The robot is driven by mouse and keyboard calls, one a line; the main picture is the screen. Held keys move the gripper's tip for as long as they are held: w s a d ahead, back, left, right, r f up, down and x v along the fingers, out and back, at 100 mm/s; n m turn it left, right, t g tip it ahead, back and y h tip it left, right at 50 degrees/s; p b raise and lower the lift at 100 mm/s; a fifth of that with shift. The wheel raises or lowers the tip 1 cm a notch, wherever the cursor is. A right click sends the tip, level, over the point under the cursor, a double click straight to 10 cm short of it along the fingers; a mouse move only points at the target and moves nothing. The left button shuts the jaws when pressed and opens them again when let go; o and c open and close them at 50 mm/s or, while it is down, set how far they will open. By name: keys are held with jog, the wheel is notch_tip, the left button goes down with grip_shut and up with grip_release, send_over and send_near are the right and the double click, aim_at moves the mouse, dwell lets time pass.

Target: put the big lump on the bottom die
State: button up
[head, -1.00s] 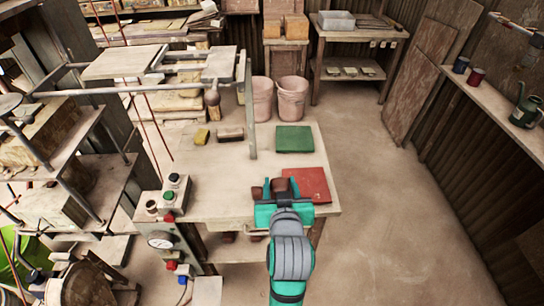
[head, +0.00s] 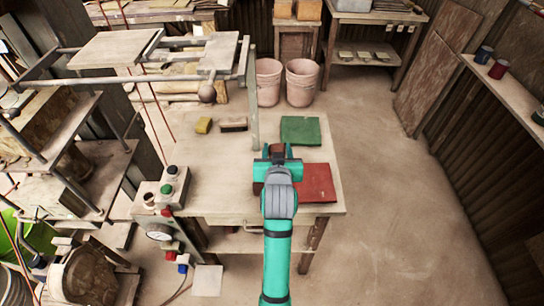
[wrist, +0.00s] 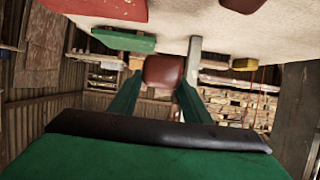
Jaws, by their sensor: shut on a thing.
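My gripper (head: 277,154) is shut on a reddish-brown clay lump (head: 277,149), above the pale work table (head: 225,165). In the wrist view the lump (wrist: 163,71) sits between the two green fingers (wrist: 160,95). A second brown lump (head: 258,187) is partly hidden by my arm, on the table left of the red mat; part of it shows at the top of the wrist view (wrist: 243,4). The press frame (head: 160,80) with its flat plates stands at the left. I cannot tell for certain which part is the bottom die.
A green mat (head: 301,130) and a red mat (head: 318,183) lie at the table's right. A yellow sponge (head: 203,125) and a brush (head: 234,125) lie left of the gripper. A grey post (head: 254,100) rises close by. Pink buckets (head: 302,83) stand behind; a button box (head: 167,190) is at front left.

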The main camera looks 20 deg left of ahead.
aim_at(272, 150)
jog(key=w+f, duration=0.1)
jog(key=w+a+f, duration=0.1)
jog(key=f, duration=0.1)
jog(key=w+a+f, duration=0.1)
jog(key=shift+a+f, duration=0.15)
jog(key=shift+a, duration=0.1)
jog(key=shift+w+f, duration=0.1)
jog(key=shift+f, duration=1.5)
jog(key=shift+f, duration=0.15)
jog(key=o, duration=1.3)
jog(key=shift+o, duration=0.2)
